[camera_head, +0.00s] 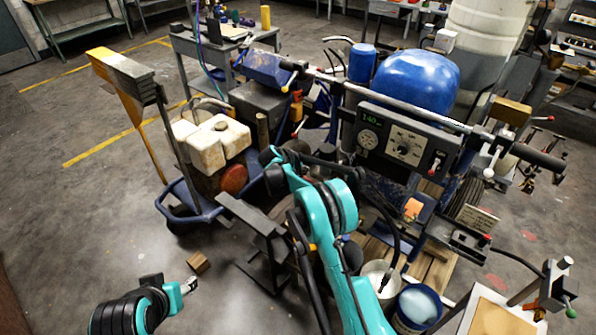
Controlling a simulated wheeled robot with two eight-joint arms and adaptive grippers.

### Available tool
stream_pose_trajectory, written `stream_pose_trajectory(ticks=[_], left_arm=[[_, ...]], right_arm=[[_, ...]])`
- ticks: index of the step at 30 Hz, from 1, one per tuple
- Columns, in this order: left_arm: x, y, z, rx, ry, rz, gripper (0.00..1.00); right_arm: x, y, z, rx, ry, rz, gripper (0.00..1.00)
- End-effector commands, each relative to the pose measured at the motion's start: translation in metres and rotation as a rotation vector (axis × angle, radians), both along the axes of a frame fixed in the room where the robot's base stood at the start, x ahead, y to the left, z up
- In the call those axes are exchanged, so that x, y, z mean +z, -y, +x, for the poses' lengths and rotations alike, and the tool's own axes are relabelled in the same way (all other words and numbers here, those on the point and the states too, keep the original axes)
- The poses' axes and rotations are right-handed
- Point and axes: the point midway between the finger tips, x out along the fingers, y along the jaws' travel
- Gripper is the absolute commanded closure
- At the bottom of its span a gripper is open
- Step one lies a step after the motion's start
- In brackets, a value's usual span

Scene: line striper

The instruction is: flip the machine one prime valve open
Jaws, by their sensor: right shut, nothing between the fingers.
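The line striper (405,135) stands right of centre, with a blue tank, a long handlebar and a dark control panel (400,140) reading about 140. Small levers with red or white ends show on it, one red-tipped lever (298,130) left of the panel and another (436,165) at the panel's right. I cannot tell which part is the prime valve or how it is set. My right gripper (272,156) is shut and empty, between the engine and the panel, partly hidden by its own arm. My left gripper (188,287) is low at the left, apart from the machine, its fingers unclear.
A white engine tank (213,138) and a blue-framed cart are at the left of the machine. A wooden block (198,262) lies on the floor. White and blue buckets (417,307) stand at the lower right. A grey bench (215,50) is behind.

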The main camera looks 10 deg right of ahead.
Motion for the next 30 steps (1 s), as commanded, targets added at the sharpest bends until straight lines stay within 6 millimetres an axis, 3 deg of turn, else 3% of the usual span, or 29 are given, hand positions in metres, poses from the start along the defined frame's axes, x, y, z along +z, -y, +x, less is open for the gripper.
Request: stream_pose_trajectory(ticks=[2,9,30], left_arm=[[-0.008,0.0,0.0,0.0,0.0,0.0,0.51],[-0.021,0.0,0.0,0.0,0.0,0.0,0.51],[-0.025,0.0,0.0,0.0,0.0,0.0,0.51]], right_arm=[[-0.015,0.01,0.007,-0.001,0.001,0.0,1.0],[-0.045,0.009,0.007,0.001,0.001,-0.001,1.0],[-0.054,0.015,0.003,0.0,-0.023,-0.018,1.0]])
